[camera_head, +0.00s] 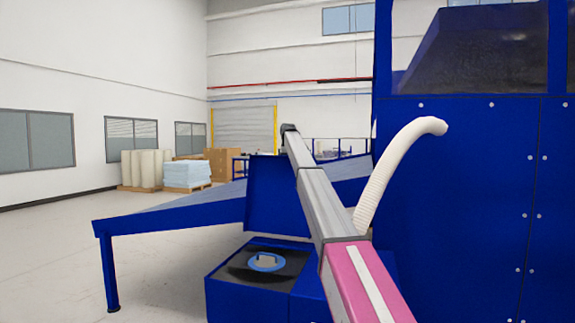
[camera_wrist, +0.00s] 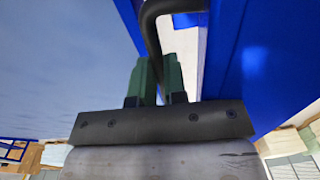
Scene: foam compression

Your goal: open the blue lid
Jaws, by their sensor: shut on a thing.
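The blue lid (camera_head: 268,205) stands raised, close to upright, at the back of a blue box (camera_head: 228,292) in the head view. The box's top is open on the left and shows a dark recess with a round blue-rimmed part (camera_head: 266,262). In the wrist view, the two green fingers of my gripper (camera_wrist: 158,66) are shut on a dark bent handle (camera_wrist: 151,22). The lid's blue surface (camera_wrist: 262,65) fills the right of that view, beside the fingers. In the head view my gripper is hidden behind my arm and the lid.
A large blue machine (camera_head: 470,200) fills the right side, with a white hose (camera_head: 385,170) coming from it. A sloping blue-edged table (camera_head: 170,218) lies behind the lid. Pallets of foam sheets (camera_head: 187,174) stand far back. The floor at left is clear.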

